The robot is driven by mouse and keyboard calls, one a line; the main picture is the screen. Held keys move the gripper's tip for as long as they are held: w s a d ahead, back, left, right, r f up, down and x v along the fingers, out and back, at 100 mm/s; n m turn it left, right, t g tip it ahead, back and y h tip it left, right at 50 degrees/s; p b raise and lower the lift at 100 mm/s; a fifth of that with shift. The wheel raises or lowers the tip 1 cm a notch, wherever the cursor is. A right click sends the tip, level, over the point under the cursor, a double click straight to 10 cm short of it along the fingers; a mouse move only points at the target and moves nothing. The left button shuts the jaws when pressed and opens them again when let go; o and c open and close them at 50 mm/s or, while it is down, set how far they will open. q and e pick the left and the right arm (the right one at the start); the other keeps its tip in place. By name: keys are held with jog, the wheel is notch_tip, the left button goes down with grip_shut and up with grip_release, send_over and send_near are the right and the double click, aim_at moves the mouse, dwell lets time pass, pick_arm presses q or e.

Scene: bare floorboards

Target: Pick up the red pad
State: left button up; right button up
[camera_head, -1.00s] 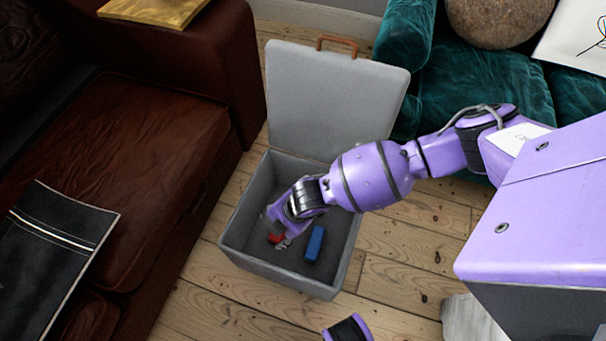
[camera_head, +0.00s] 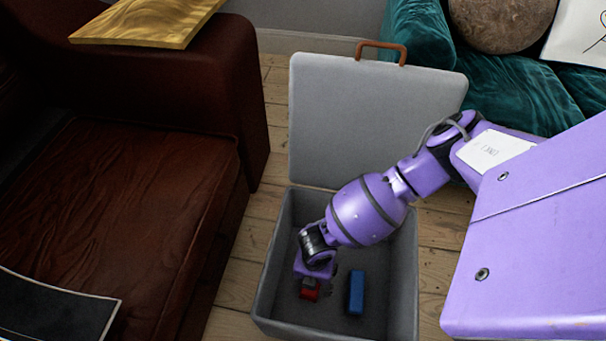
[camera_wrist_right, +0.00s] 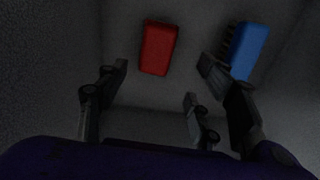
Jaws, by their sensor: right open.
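The red pad (camera_head: 309,290) lies on the floor of an open grey box (camera_head: 280,325), partly hidden by my right gripper (camera_head: 313,272) in the head view. My right gripper is down inside the box, close to the pad. In the right wrist view the red pad (camera_wrist_right: 158,48) shows whole, ahead of the spread fingers of my right gripper (camera_wrist_right: 163,82). Nothing is between the fingers, and they appear apart from the pad. My left gripper is not in view.
A brown leather sofa (camera_head: 130,200) is left, a green sofa (camera_head: 515,85) back right.

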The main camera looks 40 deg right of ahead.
notch_tip(320, 180, down, 2)
jog(key=shift+w+a+b, duration=0.1)
jog(key=shift+b, duration=0.35)
jog(key=shift+f+b, duration=0.45)
jog(key=shift+f, duration=0.35)
jog(key=f+b, duration=0.2)
jog(key=f, duration=0.1)
jog(key=f+b, duration=0.1)
jog(key=f, duration=0.1)
jog(key=shift+w+b, duration=0.3)
jog(key=shift+w, duration=0.05)
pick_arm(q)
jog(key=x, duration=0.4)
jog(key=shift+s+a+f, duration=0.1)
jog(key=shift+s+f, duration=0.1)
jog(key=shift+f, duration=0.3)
